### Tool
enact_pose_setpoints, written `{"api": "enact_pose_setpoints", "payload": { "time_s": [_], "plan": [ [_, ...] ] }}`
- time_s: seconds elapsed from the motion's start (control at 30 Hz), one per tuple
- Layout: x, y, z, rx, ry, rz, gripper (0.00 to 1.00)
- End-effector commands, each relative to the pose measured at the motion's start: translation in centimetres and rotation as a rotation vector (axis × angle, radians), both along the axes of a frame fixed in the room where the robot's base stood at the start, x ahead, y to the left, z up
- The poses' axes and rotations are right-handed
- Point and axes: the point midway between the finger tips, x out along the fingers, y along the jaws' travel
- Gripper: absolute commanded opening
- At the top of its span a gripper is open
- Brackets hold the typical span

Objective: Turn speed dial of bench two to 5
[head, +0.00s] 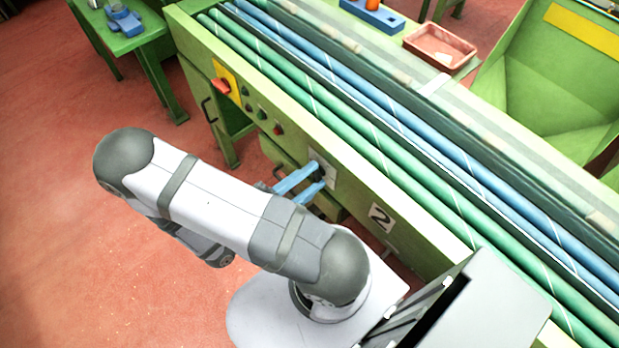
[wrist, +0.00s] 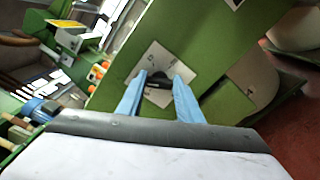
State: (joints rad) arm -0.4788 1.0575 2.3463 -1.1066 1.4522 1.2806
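The speed dial (wrist: 158,80) is a dark knob on a pale square plate with small markings, on the green front of bench two. In the head view its plate (head: 329,172) is partly hidden by my gripper (head: 312,182). In the wrist view the two blue fingers of my gripper (wrist: 160,76) stand apart, one on each side of the knob. I cannot tell whether they touch it. The plate's markings are too small to read, so the dial's setting is unclear.
A yellow plate with a red switch (head: 222,86) and several small buttons are further left on the bench front. Green and blue rollers (head: 360,118) run along its top. A pink tray (head: 440,47) stands behind. The red floor at left is open.

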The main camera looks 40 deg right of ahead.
Motion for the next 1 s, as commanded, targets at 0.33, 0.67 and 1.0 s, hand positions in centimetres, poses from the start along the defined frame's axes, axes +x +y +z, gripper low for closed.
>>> {"api": "enact_pose_setpoints", "payload": {
  "time_s": [0.33,0.67,1.0],
  "plan": [
    [0.0,0.02,0.02,0.002,0.025,-0.001,0.1],
    [0.07,0.04,0.22,0.002,0.2,-0.002,0.1],
    [0.18,0.03,0.33,0.004,0.512,-0.002,0.1]
  ]
}}
